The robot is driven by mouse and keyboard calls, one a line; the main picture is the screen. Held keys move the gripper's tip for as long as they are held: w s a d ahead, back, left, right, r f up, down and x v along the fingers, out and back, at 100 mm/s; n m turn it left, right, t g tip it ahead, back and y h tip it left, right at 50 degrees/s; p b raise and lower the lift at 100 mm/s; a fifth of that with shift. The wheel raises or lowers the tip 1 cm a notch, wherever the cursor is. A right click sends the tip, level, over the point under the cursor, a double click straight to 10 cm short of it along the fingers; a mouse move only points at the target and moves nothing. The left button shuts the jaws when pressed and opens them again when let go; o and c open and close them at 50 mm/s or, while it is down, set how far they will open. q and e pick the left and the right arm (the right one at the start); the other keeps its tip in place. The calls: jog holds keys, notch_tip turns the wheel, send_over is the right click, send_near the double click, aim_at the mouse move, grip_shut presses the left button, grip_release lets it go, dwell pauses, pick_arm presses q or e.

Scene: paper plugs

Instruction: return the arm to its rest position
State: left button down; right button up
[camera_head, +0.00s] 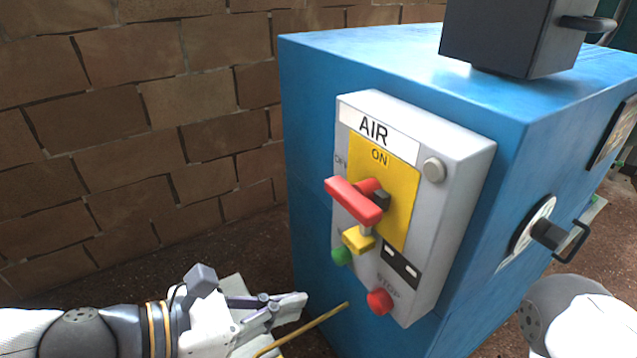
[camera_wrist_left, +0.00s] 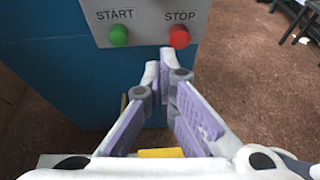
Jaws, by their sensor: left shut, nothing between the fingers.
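My left gripper (camera_head: 292,303) comes in from the lower left in the head view. It is shut and empty, below and left of the grey AIR control box. In the left wrist view its fingertips (camera_wrist_left: 164,60) meet just below the green START button (camera_wrist_left: 118,36) and red STOP button (camera_wrist_left: 179,37). It appears apart from the buttons. My right arm shows only as a grey and white part at the lower right of the head view; its gripper is out of sight.
The AIR box (camera_head: 455,180) has a red switch handle (camera_head: 352,202) with a yellow block (camera_head: 358,240) below it. It sits on a blue cabinet (camera_head: 310,130). A thin yellow rod (camera_head: 315,323) shows near my left gripper. A brick wall (camera_head: 130,110) stands behind.

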pick_arm(q)
jog(key=s+d+f+m+g+p, duration=0.1)
jog(key=s+d+f+m+g, duration=0.2)
jog(key=s, duration=0.3)
jog(key=s+d+f+m+g+p, duration=0.1)
jog(key=s+d+f+m+g, duration=0.1)
jog(key=s+d, duration=0.3)
jog(key=s+a+f+m+g+y+p, duration=0.2)
jog(key=s+f+m, duration=0.15)
jog(key=s, duration=0.45)
jog(key=s+a+f+m+g+y+p, duration=0.1)
jog(key=s+a+f+m+g+y, duration=0.15)
jog(key=s+m, duration=0.4)
jog(key=s+a+f+m+y+p, duration=0.1)
jog(key=s+a+m+y, duration=0.2)
jog(key=a, duration=0.6)
jog(key=s+a+f+m+y+p, duration=0.1)
jog(key=s+a+m+y, duration=0.3)
jog(key=a, duration=0.6)
jog(key=shift+a+f+m+p, duration=0.2)
jog(key=shift+m+p, duration=0.35)
jog(key=shift+m, duration=0.45)
pick_arm(e)
jog(key=w+r+t, duration=0.3)
jog(key=w+r, duration=0.5)
jog(key=r, duration=0.1)
jog(key=shift+r, duration=0.2)
